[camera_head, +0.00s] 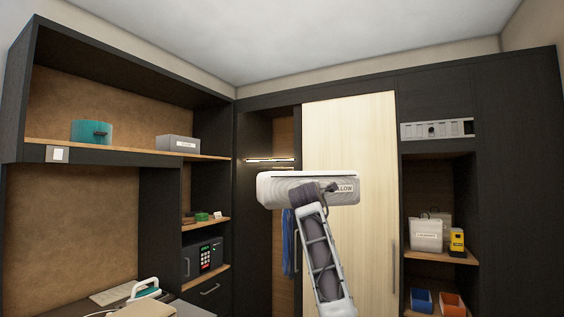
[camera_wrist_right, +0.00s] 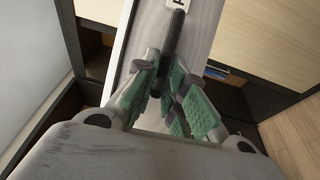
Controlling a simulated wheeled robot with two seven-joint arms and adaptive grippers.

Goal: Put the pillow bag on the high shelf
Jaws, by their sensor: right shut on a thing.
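The pillow bag (camera_head: 285,188) is a white, rounded bundle with a label that ends in "LOW". My right gripper (camera_head: 322,190) is shut on it, and the bag is held up in the air in front of the wardrobe. In the right wrist view the white bag (camera_wrist_right: 205,25) runs away from the fingers, and the right gripper (camera_wrist_right: 168,85) closes on its dark handle (camera_wrist_right: 174,32). My left gripper is not in view.
The shelf has bare room between the two boxes and at its left end. Below are a safe (camera_head: 204,257) and a desk with an iron (camera_head: 144,289). A pale door (camera_head: 375,150) stands behind the bag. The right niche holds a white bag (camera_head: 426,234) and a yellow item (camera_head: 457,240).

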